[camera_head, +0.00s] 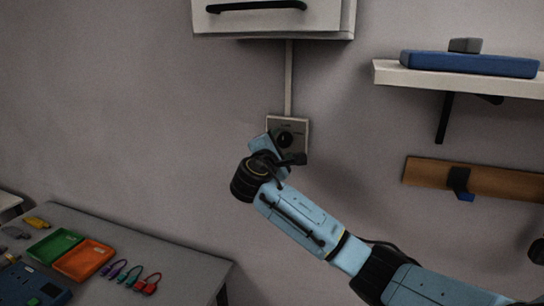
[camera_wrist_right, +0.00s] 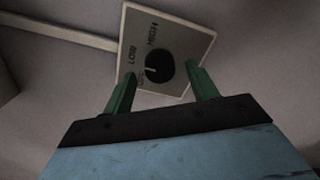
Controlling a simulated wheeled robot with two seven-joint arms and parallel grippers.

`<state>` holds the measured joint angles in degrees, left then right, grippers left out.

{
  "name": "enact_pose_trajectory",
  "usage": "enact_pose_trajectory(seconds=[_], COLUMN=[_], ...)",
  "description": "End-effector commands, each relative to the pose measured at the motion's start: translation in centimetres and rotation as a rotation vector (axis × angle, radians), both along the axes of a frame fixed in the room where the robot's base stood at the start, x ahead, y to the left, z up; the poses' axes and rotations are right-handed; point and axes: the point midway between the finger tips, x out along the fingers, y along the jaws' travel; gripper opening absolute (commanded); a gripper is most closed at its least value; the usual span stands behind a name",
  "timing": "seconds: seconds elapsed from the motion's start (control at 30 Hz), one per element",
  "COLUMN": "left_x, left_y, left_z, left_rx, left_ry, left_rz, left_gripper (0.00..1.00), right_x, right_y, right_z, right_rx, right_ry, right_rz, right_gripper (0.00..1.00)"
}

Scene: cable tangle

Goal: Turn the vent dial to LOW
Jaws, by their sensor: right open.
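The vent dial is a round black knob (camera_wrist_right: 160,65) on a pale square plate (camera_wrist_right: 190,38) fixed to the wall. The wrist view shows the labels HIGH, LOW and OFF. A short white mark on the knob points left, between LOW and OFF and seemingly nearer OFF. The dial also shows in the head view (camera_head: 285,138). My right gripper (camera_wrist_right: 160,69) is open, with its green fingers on either side of the knob. I cannot tell whether they touch it. In the head view my right gripper (camera_head: 272,148) partly covers the plate. My left gripper is not in view.
A white cabinet (camera_head: 270,20) hangs above the plate, joined by a vertical conduit (camera_head: 289,80). A shelf (camera_head: 460,78) with a blue item and a wooden rail (camera_head: 430,172) are to the right. A table (camera_head: 190,262) with trays and coloured cables is lower left.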

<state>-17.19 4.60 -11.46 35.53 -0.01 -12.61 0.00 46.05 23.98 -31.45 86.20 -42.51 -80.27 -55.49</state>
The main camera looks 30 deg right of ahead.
Motion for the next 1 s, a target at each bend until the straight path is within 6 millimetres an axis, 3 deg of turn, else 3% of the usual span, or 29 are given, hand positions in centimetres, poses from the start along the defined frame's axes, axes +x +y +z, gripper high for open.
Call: enact_pose_trajectory(seconds=[0.5, 0.7, 1.0], left_x=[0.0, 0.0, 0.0], left_y=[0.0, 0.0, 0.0], left_z=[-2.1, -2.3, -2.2], left_rx=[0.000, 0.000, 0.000], left_ry=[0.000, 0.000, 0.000], left_rz=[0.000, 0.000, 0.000], left_gripper=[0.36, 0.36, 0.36], right_x=[-6.8, -7.9, -7.9], right_y=[8.1, 9.2, 9.3], right_z=[-0.2, -0.1, 0.0], right_rx=[0.003, 0.002, 0.000], right_ry=[0.000, 0.000, 0.000], right_rz=[0.003, 0.001, 0.001], right_gripper=[0.58, 0.58, 0.58])
